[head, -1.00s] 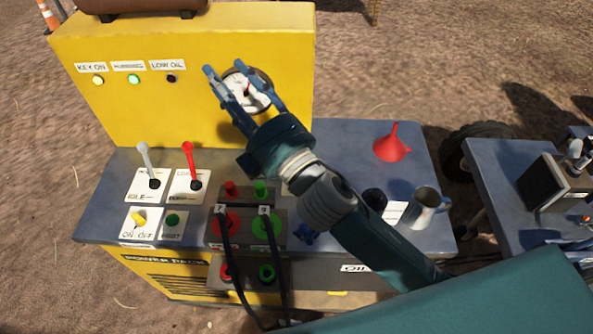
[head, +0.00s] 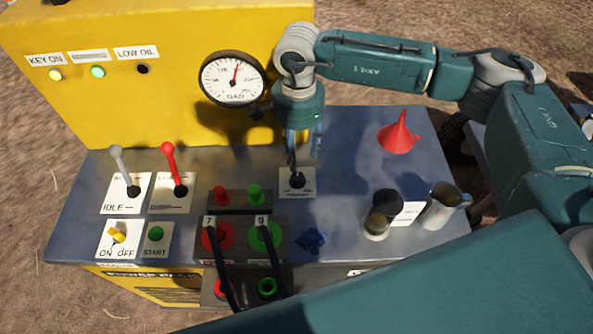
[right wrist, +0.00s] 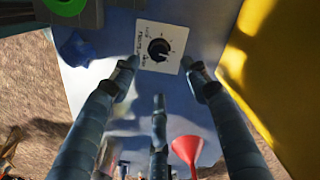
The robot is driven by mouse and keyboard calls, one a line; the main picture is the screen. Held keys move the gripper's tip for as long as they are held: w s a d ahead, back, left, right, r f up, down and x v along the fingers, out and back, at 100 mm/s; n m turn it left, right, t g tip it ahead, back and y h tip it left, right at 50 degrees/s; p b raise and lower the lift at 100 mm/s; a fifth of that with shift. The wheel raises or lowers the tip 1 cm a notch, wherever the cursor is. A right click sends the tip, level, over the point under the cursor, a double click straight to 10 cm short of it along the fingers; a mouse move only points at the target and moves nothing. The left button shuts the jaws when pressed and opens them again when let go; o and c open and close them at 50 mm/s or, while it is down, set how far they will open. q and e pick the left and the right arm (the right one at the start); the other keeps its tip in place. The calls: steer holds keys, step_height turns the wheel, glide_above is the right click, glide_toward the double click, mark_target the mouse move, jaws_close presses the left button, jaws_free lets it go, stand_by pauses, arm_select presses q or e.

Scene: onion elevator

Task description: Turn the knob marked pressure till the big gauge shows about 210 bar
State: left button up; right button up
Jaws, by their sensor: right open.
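The pressure knob (head: 298,181) is a small black knob on a white square label on the blue-grey bench. In the right wrist view, the knob (right wrist: 159,50) has a white pointer mark, and printing surrounds it. My right gripper (head: 303,156) points down just above the knob, its fingers spread and empty. In the right wrist view, the gripper's fingertips (right wrist: 159,75) are around the near side of the knob, apart from it. The big round gauge (head: 233,79) on the yellow panel has a white face; its red needle points up, slightly right. My left gripper is out of view.
Left of the knob stand hose couplings (head: 238,238) with black hoses, a red lever (head: 174,167) and a grey lever (head: 122,170). To the right are a red funnel (head: 398,136), a dark-topped jar (head: 382,214) and a metal mug (head: 444,205). A blue knob (head: 311,240) sits in front.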

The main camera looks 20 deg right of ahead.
mark_target(298, 176)
step_height(298, 176, down, 9)
steer(key=p, duration=0.2)
steer(key=shift+s+a+r+p, duration=0.1)
steer(key=shift+r+p, duration=0.05)
steer(key=shift+p, duration=0.2)
steer(key=shift+f, duration=0.6)
steer(key=c, duration=1.2)
